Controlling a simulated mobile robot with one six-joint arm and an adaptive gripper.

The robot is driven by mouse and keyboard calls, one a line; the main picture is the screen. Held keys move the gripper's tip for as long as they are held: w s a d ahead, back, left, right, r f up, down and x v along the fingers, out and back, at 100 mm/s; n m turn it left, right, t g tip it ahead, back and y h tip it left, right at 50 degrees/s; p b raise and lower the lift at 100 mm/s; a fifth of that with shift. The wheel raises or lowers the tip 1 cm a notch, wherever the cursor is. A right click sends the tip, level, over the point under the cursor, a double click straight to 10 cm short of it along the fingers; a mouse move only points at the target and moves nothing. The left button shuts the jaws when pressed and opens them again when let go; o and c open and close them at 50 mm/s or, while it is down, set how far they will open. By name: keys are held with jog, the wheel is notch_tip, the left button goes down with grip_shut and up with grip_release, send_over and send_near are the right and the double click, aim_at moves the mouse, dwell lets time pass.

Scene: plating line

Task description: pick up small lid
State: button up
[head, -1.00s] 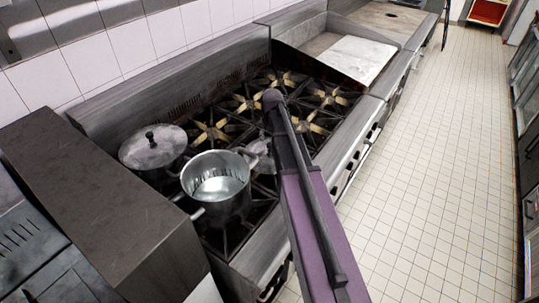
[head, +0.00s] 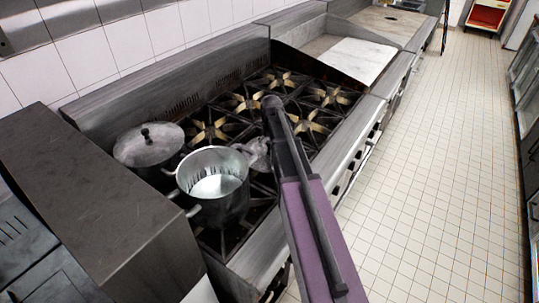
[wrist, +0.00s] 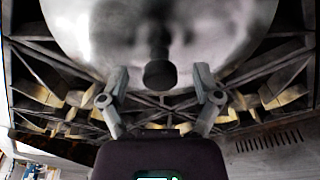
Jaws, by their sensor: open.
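The small lid (wrist: 215,35) is a pale grey metal disc with a dark round knob (wrist: 160,74) in the wrist view. It lies over the stove grates. My gripper (wrist: 160,82) is open, with one finger on each side of the knob and nothing clasped. Whether the fingers touch the lid cannot be told. In the head view, a grey metal shape (head: 259,154) beside the open pot appears to be the lid, mostly hidden by my arm. My gripper cannot be made out clearly there.
An open steel pot (head: 212,187) stands close to the left of that shape. Behind it to the left is a pot with a larger knobbed lid (head: 148,146). Burner grates (head: 322,95) beyond are bare. The tiled floor (head: 440,170) on the right is clear.

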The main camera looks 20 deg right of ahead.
jog(key=shift+c, duration=0.2)
dwell(0.3)
grip_shut()
jog(key=shift+r, duration=0.15)
notch_tip(320, 180, up, 3)
jog(key=p, duration=0.3)
jog(key=shift+f, duration=0.2)
jog(key=s+d+r+p, duration=0.1)
jog(key=s+d, duration=0.1)
jog(key=s, duration=0.5)
jog(key=s+d+r+p, duration=0.1)
jog(key=s+d, duration=0.1)
jog(key=s, duration=0.6)
jog(key=shift+s, duration=0.25)
jog(key=shift+d, duration=0.1)
jog(key=shift+d, duration=0.15)
